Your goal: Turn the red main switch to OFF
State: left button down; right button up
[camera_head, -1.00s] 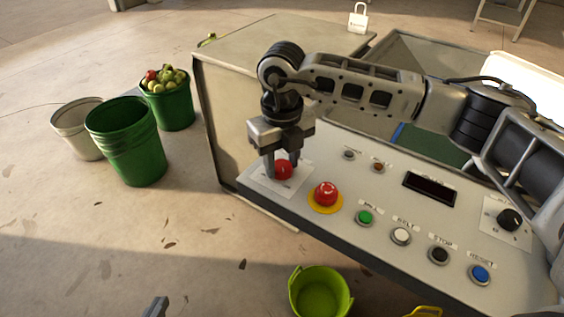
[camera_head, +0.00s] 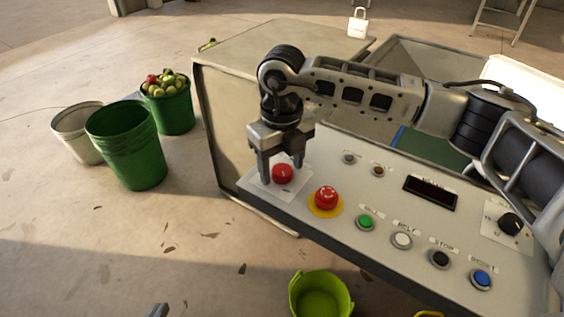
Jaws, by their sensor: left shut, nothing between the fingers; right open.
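The red main switch (camera_head: 282,174) is a round red knob on a white plate (camera_head: 262,188) at the left end of the sloping control panel (camera_head: 340,160). My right gripper (camera_head: 282,177) points down over it, open, with one finger to the left of the knob and one to the right behind it. I cannot tell whether the fingers touch the knob, and its OFF marking is too small to read. My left gripper (camera_head: 158,310) shows only as a dark tip at the bottom edge, shut and empty, far from the panel.
A red emergency button (camera_head: 326,197) on a yellow ring sits just right of the switch. Green (camera_head: 365,222), white (camera_head: 402,240), black (camera_head: 440,258) and blue (camera_head: 481,279) buttons line the front edge. Buckets stand on the floor at left; a lime bucket (camera_head: 321,298) is below the panel.

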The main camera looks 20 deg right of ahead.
aim_at(282, 170)
notch_tip(282, 170, up, 16)
jog(key=shift+p, duration=0.3)
dwell(0.5)
